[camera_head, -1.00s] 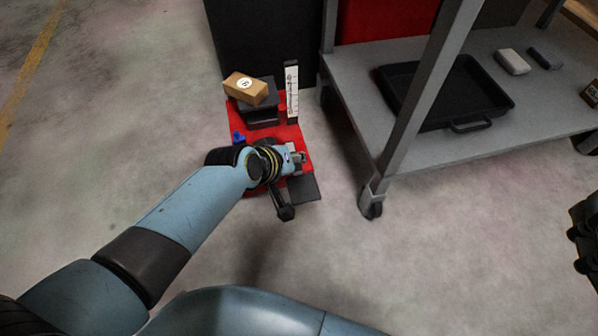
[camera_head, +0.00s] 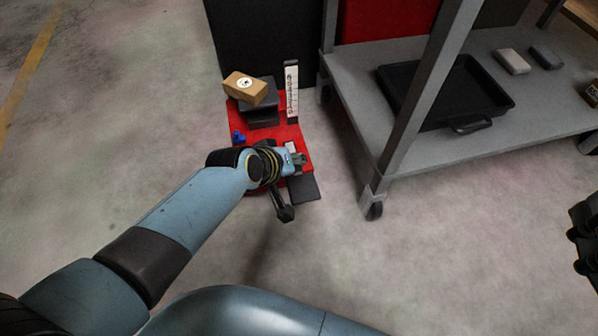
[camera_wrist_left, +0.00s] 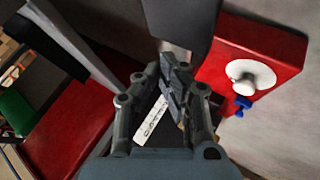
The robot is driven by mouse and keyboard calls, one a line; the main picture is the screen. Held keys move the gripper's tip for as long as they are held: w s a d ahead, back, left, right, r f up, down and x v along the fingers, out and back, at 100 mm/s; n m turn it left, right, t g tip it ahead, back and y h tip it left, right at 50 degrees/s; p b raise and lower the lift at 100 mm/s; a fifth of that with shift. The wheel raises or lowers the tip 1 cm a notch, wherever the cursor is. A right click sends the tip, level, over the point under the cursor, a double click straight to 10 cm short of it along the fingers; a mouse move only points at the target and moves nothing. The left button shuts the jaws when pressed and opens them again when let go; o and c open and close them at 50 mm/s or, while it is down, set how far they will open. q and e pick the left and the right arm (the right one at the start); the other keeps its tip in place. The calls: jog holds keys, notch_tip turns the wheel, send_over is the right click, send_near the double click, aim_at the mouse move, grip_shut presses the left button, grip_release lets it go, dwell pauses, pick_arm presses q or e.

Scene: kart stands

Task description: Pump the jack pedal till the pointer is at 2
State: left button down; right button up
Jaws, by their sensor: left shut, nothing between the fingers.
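The jack has a red base (camera_head: 236,118) on the floor, with a dark platform (camera_head: 262,114) carrying a tan box. A white scale (camera_head: 292,88) stands upright behind it; its pointer is too small to read. A dark flat plate, apparently the pedal (camera_head: 303,189), lies at the base's near edge. My left gripper (camera_head: 302,159) is shut and empty, above the base's near end close to the plate; contact cannot be told. Its fingers show in the left wrist view (camera_wrist_left: 178,88), with a white printed label (camera_wrist_left: 152,122) behind them.
A tan box (camera_head: 240,88) rests on the platform. A blue knob (camera_head: 238,137) sits at the base's left side. A grey wheeled cart (camera_head: 345,85) with a black tray (camera_head: 400,78) stands close on the right. Open floor lies left and in front.

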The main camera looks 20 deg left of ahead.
aim_at(293, 178)
pick_arm(q)
jog(key=shift+s+d+f+b, duration=0.1)
jog(key=shift+s+f+b, duration=0.15)
jog(key=shift+f+b, duration=0.8)
jog(key=shift+s+d+f+b, duration=0.15)
jog(key=shift+f+b, duration=0.35)
jog(key=shift+f, duration=1.05)
pick_arm(e)
jog(key=shift+g, duration=0.3)
jog(key=shift+s+f, duration=0.2)
jog(key=shift+f, duration=0.9)
jog(key=shift+s+f, duration=0.15)
jog(key=shift+f, duration=0.95)
pick_arm(q)
jog(key=shift+a+r, duration=0.1)
jog(key=shift+r+p, duration=1.55)
jog(key=shift+p, duration=0.1)
jog(key=shift+w+a+r+p, duration=0.1)
jog(key=shift+w+r+p, duration=0.1)
jog(key=shift+r+p, duration=0.75)
pick_arm(e)
notch_tip(293, 178, up, 7)
jog(key=w, duration=0.1)
jog(key=shift+f, duration=0.15)
pick_arm(q)
jog(key=shift+r, duration=0.15)
